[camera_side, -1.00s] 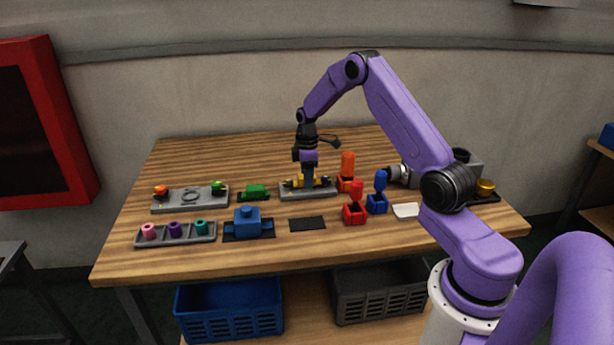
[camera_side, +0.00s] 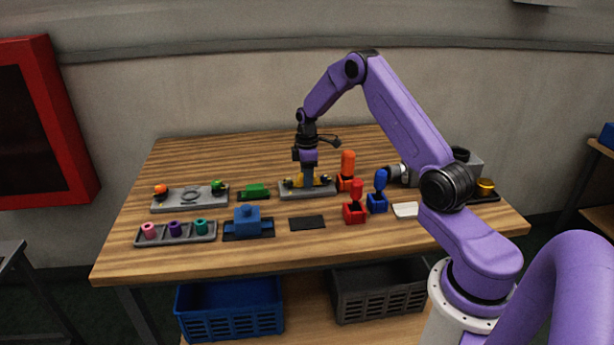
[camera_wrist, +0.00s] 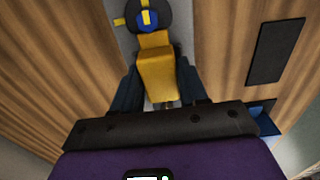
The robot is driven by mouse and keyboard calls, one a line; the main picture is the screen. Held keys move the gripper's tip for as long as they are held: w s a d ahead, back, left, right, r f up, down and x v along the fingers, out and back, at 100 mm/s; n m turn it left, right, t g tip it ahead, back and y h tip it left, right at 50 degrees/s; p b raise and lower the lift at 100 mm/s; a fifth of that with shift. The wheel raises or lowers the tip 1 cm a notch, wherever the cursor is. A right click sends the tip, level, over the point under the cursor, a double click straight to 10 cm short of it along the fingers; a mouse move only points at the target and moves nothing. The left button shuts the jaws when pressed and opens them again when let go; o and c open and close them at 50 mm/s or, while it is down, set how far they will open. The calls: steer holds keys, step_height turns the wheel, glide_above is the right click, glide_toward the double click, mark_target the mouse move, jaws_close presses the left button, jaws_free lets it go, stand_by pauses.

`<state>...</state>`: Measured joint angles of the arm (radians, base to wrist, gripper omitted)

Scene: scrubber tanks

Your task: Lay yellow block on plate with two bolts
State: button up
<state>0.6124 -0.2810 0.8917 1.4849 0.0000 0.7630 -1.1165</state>
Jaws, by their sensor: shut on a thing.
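The yellow block (camera_wrist: 158,75) lies between the two fingers of my gripper (camera_wrist: 162,95) in the wrist view, and the fingers are shut on it. In the side view my gripper (camera_side: 308,180) points straight down over a grey plate (camera_side: 290,192), and the yellow block (camera_side: 298,183) shows around the fingertips at the plate. Beyond the block in the wrist view is a dark round part with a blue centre and yellow tabs (camera_wrist: 146,17). Whether the block rests on the plate, and the plate's two bolts, I cannot make out clearly.
An orange tool (camera_side: 347,165) stands close to the right of the plate, with red (camera_side: 355,205) and blue (camera_side: 378,192) ones nearby. A green block (camera_side: 255,191) lies to the left. A black mat (camera_side: 307,223) and a blue block (camera_side: 247,220) are in front.

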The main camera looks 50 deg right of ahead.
steer(key=shift+r, duration=1)
steer(key=shift+s+f, duration=0.1)
steer(key=shift+f, duration=1.25)
stand_by(1.9)
